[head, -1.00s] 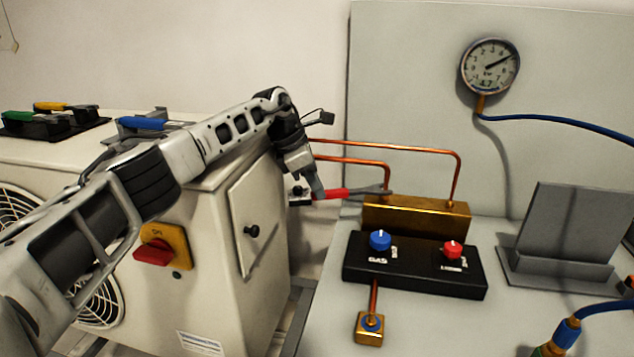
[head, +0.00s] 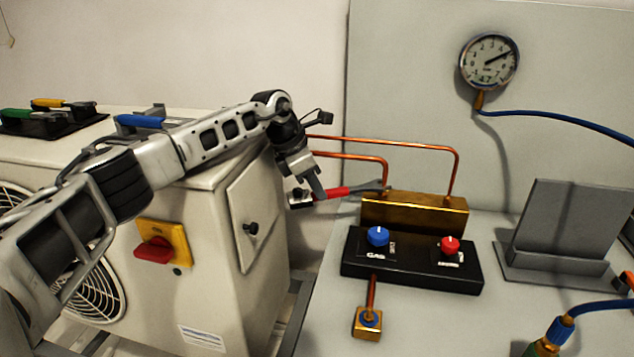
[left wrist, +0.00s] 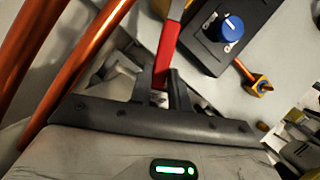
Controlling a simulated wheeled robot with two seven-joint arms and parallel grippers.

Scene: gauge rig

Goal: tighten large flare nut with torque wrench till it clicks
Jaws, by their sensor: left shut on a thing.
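My left gripper (head: 318,190) is shut on the red handle of the torque wrench (head: 334,193). In the left wrist view the gripper (left wrist: 160,97) has the red wrench handle (left wrist: 166,55) between its fingers. The wrench's grey head points right, to the lower end of a copper pipe (head: 386,169) at the brass block (head: 414,215). I cannot tell whether the head sits around a nut or only beside it. The large flare nut cannot be made out. My right gripper is not in view.
A black panel with a blue knob (head: 378,236) and a red knob (head: 450,245) stands before the brass block. A round gauge (head: 489,61) hangs on the back board. A grey stand (head: 560,235) is at right. The white unit (head: 215,250) is at left.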

